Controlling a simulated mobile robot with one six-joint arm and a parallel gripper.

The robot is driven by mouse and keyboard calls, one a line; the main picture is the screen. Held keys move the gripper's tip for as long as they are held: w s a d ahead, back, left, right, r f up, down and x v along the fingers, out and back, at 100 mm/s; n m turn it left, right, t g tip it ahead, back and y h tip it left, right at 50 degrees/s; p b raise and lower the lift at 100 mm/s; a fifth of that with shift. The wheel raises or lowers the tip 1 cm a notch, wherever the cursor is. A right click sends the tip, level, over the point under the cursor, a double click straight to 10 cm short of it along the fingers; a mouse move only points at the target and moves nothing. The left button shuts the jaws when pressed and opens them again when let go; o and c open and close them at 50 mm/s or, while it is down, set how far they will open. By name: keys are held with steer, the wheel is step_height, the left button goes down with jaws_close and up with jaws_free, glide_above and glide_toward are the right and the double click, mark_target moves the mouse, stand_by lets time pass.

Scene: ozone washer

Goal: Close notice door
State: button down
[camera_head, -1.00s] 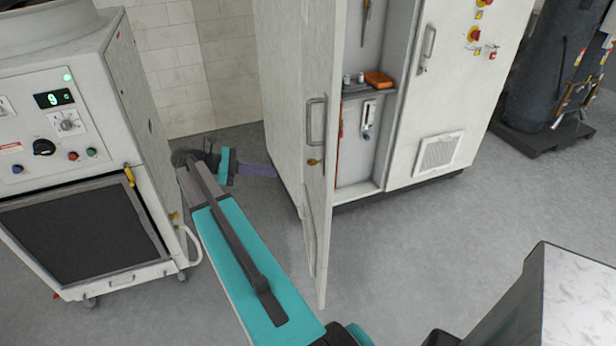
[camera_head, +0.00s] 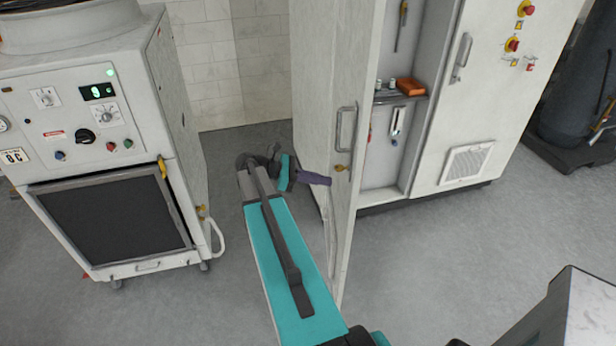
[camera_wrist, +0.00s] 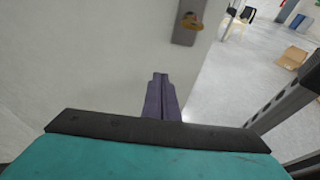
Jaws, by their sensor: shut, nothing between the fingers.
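The tall pale cabinet's door (camera_head: 358,85) stands open, swung out towards me. Its outer face carries a grey handle (camera_head: 346,130) and a small yellow key or latch (camera_head: 342,168) below it. My gripper (camera_head: 329,181), with purple fingers, is on the outer side of the door, just below and left of the latch. In the wrist view the fingers (camera_wrist: 160,77) are shut and empty in front of the pale door panel (camera_wrist: 90,60). The latch (camera_wrist: 191,22) on its dark plate shows above them. I cannot tell whether the fingertips touch the door.
The open cabinet holds a shelf with an orange box (camera_head: 411,86) and hanging tools. A grey machine (camera_head: 100,120) with a dark front panel stands to the left of my arm. A metal-topped block (camera_head: 590,310) is at lower right. Grey floor is clear before the cabinet.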

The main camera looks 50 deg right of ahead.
mark_target(347, 183)
steer(key=shift+s+d+p, duration=0.75)
steer(key=shift+s+d, duration=0.65)
steer(key=shift+s, duration=0.25)
